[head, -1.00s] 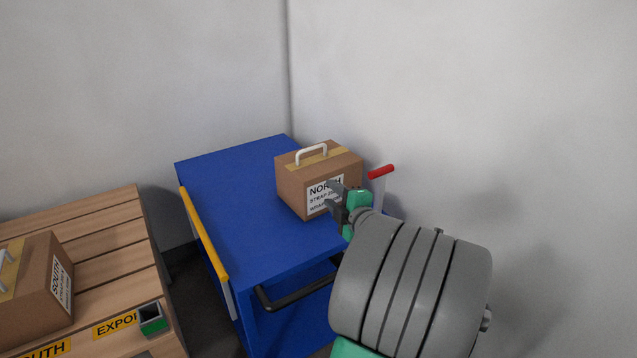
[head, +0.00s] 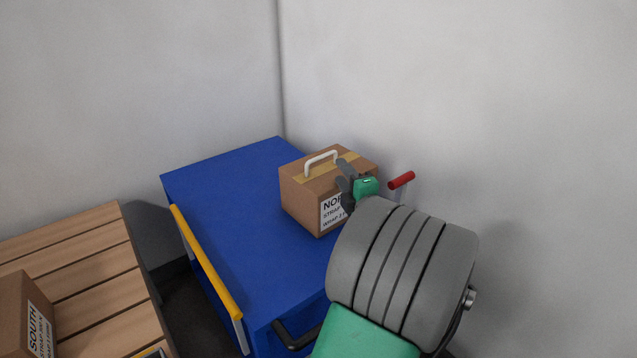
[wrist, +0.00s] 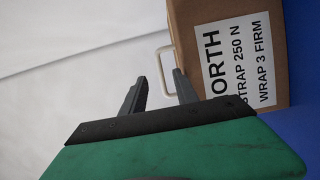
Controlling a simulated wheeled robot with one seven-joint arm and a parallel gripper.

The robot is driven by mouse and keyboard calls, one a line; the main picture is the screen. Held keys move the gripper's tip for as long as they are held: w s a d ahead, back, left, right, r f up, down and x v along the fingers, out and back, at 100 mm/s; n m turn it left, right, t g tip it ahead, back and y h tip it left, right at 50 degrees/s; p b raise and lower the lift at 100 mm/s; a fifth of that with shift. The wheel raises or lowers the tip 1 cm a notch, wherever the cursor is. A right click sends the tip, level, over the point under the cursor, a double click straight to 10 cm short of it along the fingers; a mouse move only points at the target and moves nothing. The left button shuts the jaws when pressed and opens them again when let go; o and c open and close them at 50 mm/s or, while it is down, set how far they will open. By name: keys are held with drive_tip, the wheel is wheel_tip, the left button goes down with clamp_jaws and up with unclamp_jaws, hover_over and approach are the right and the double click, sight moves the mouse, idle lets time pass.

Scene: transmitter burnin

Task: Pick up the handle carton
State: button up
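The handle carton (head: 305,204) is a brown box with a tan tape strip, a white handle (head: 321,162) on top and a label reading NORTH. It sits upright on the blue cart top (head: 225,195). In the wrist view the carton (wrist: 188,45) fills the upper right, with its handle (wrist: 163,70) beyond my fingertips. My gripper (head: 343,180) is in front of the carton's right part, near its top edge. In the wrist view my gripper (wrist: 158,80) is open, its two fingers apart with nothing between them. The fingers hide part of the label in the head view.
A yellow rail (head: 205,262) runs along the cart's left side, and a red-topped post (head: 401,180) stands behind my gripper to the right. A wooden slatted surface (head: 80,260) at left holds another carton (head: 18,320) labelled SOUTH. Grey walls close in behind the cart.

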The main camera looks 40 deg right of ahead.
sight(329, 153)
drive_tip(key=x, duration=0.8)
drive_tip(key=shift+d, duration=0.1)
drive_tip(key=shift+c, duration=0.3)
clamp_jaws()
drive_tip(key=shift+s, duration=0.1)
idle(0.6)
drive_tip(key=shift+r, duration=0.3)
